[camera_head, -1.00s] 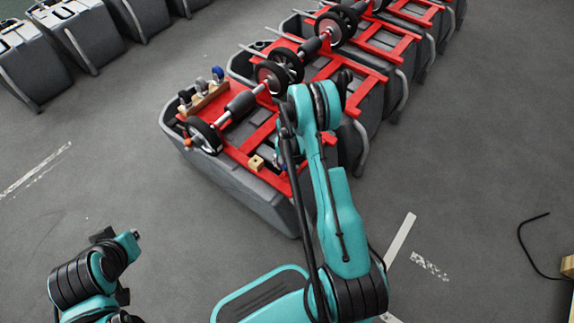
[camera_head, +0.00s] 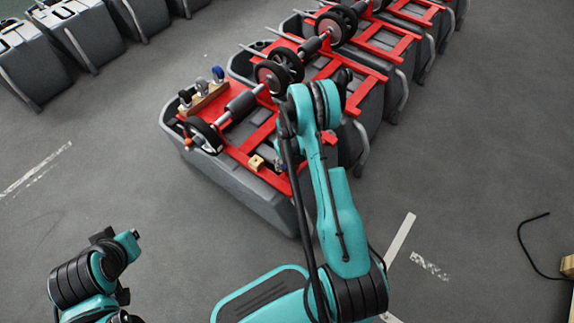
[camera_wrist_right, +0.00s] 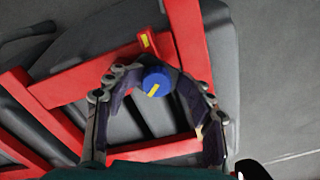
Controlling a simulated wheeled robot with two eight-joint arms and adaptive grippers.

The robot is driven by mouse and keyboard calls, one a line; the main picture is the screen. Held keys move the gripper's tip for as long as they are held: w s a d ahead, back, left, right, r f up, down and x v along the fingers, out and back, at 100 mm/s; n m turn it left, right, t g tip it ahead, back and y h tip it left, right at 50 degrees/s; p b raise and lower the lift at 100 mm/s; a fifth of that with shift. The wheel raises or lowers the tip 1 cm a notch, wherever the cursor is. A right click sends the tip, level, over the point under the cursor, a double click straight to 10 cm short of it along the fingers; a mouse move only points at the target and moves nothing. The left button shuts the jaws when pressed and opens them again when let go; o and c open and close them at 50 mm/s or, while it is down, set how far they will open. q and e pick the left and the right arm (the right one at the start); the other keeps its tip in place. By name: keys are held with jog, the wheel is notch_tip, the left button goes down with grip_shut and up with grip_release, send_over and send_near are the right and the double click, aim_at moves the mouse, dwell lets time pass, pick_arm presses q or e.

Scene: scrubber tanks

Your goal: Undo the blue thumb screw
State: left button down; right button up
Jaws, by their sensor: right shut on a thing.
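The blue thumb screw (camera_wrist_right: 155,83) has a round head with a yellow stripe and sits by a red frame bar in the right wrist view. My right gripper (camera_wrist_right: 158,80) has its two fingers closed in on the head from both sides. In the head view my right arm hides most of this gripper and the screw. A red frame (camera_head: 262,132) lies on the nearest grey tank (camera_head: 270,196). My left arm shows at the lower left of the head view, but its gripper cannot be made out.
A wooden holder (camera_head: 207,97) with several upright pieces, one blue-topped, stands on the tank's far end. A small wooden block (camera_head: 256,162) sits on the red frame. Black wheels (camera_head: 203,136) and an axle roller (camera_head: 241,104) lie across it.

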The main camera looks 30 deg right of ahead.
jog(key=shift+s+d+f+n, duration=0.1)
jog(key=shift+s+d+n, duration=0.15)
jog(key=shift+n, duration=0.55)
jog(key=n, duration=0.7)
jog(key=shift+s+d, duration=0.1)
jog(key=shift+n, duration=1)
jog(key=n, duration=0.4)
jog(key=shift+d+n, duration=0.1)
jog(key=shift+n, duration=0.3)
